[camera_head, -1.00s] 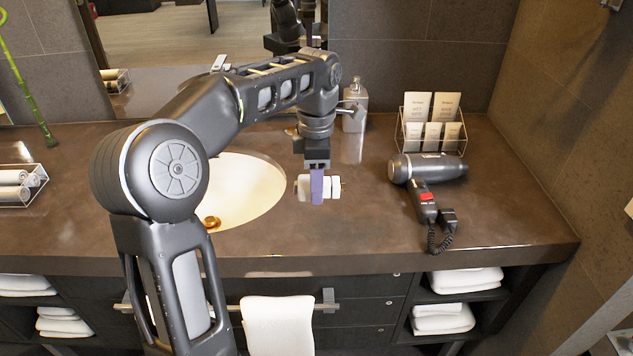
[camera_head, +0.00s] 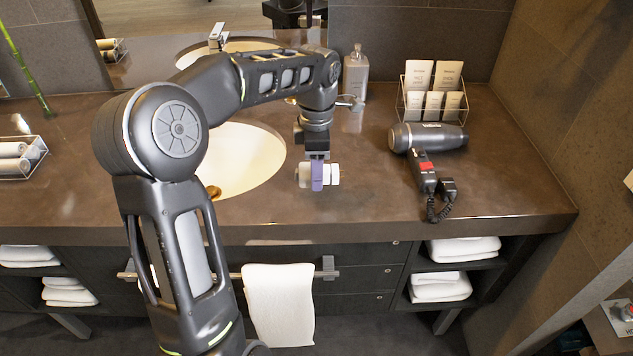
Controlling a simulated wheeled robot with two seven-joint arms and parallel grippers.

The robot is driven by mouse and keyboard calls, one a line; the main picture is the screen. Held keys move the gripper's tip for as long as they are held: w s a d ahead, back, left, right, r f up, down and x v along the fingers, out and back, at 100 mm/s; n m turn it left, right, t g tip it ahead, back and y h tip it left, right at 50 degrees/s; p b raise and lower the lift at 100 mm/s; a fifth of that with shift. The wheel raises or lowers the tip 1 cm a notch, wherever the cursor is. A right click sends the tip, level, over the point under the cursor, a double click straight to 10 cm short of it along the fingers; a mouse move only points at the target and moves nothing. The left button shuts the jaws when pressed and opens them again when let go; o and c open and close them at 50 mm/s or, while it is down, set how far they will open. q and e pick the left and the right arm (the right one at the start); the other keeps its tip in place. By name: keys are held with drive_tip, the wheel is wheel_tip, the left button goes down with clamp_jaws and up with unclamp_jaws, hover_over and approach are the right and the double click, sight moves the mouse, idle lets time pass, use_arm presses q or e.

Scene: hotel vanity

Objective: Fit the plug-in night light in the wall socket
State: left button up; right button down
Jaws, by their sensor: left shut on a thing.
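The white night light (camera_head: 333,175) is held above the counter, just right of the sink. My left gripper (camera_head: 317,178) points down and is shut on it, its purple fingers across the middle of the white body. The night light's prongs cannot be made out. A small pale plate (camera_head: 629,181) on the right wall is cut by the picture edge; I cannot tell whether it is the wall socket. My right gripper is out of view.
A hair dryer (camera_head: 430,138) with a coiled cord lies on the counter (camera_head: 510,190) at right. Behind it stands a rack of toiletry packets (camera_head: 433,92). A soap dispenser (camera_head: 356,75) stands behind my gripper. The sink (camera_head: 245,160) is at left. The counter's front right is clear.

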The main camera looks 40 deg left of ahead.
sight(317, 195)
use_arm(q)
wheel_tip(317, 195, down, 4)
drive_tip(key=shift+r, duration=0.15)
drive_tip(key=shift+f, duration=0.2)
drive_tip(key=shift+f, duration=0.2)
drive_tip(key=o, duration=1.4)
drive_tip(key=shift+o, duration=0.2)
